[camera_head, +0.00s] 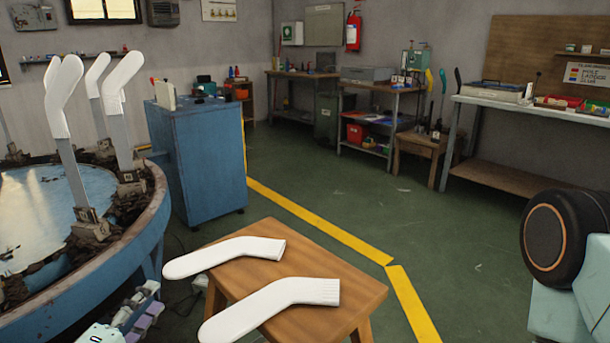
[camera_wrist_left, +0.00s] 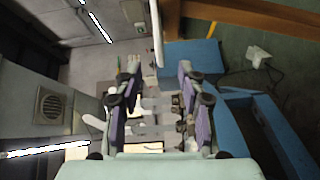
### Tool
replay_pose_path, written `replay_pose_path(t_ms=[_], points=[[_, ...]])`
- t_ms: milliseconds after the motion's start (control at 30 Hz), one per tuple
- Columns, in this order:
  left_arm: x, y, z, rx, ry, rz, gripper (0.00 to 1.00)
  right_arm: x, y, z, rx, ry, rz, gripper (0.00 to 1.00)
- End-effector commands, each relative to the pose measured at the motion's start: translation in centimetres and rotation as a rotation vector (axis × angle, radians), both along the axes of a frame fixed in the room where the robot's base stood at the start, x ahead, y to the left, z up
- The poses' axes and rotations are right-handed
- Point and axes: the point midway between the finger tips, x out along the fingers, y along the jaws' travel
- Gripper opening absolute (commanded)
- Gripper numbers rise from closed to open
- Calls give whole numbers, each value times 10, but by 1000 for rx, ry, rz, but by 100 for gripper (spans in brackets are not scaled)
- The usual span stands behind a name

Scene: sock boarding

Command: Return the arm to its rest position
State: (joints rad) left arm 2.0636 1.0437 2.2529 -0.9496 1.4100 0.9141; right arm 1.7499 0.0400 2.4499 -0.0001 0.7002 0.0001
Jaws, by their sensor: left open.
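My left gripper (camera_head: 138,312) is low in the head view, between the round blue machine and the wooden table. In the left wrist view its two purple-padded fingers (camera_wrist_left: 157,78) stand apart, with nothing held between them. Two white socks lie flat on the wooden table (camera_head: 368,293): the rear sock (camera_head: 228,254) and the front sock (camera_head: 270,305). The gripper is left of both and apart from them. White socks are on upright boards on the round machine (camera_head: 158,205), one of them a tall sock (camera_head: 62,90). My right gripper is not in view.
A blue cabinet (camera_head: 205,165) stands behind the machine. A yellow floor line (camera_head: 320,223) runs past the table. Workbenches, including a long bench (camera_head: 540,115), line the back and right. Green floor (camera_head: 480,240) right of the table is clear.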

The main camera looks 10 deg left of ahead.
Motion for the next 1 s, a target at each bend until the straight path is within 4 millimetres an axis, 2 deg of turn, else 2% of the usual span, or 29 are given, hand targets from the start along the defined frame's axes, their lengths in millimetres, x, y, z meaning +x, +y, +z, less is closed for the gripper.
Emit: replay_pose_path(t_ms=[167,333,467,567,733,900,1000], points=[[-5,0,-34,176,150,-1,40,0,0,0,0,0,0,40],[-21,-20,-72,370,356,-95,40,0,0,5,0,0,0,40],[-46,-40,-100,520,522,-216,40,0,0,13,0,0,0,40],[-72,-55,-119,633,649,-331,40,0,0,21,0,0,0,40],[-138,-80,-142,829,876,-579,40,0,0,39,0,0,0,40],[-206,-92,-147,985,1064,-810,40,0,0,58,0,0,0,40],[-238,-96,-143,1050,1140,-903,40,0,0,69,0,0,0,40]])
